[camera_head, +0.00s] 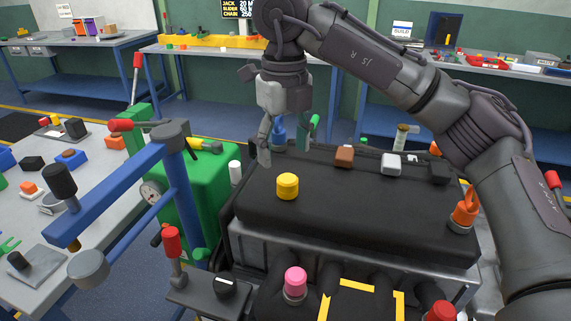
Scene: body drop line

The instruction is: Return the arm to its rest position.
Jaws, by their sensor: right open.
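My right arm (390,85) comes in from the right and reaches across the upper middle of the head view. My right gripper (284,150) hangs pointing down over the back left edge of the black-topped block (370,215). Its fingers are apart with nothing seen held between them. A blue object (278,132) and a green one (313,128) show behind and beside the fingers. A yellow cap (287,186) stands on the black top, in front of the gripper and apart from it. My left gripper is not in view.
A blue crane-like arm (125,195) and a green machine body (210,190) stand left of the block. Brown (344,156) and white (391,164) pieces lie on the block's back edge. An orange knob (466,208) is near my forearm. Workbenches line the back wall.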

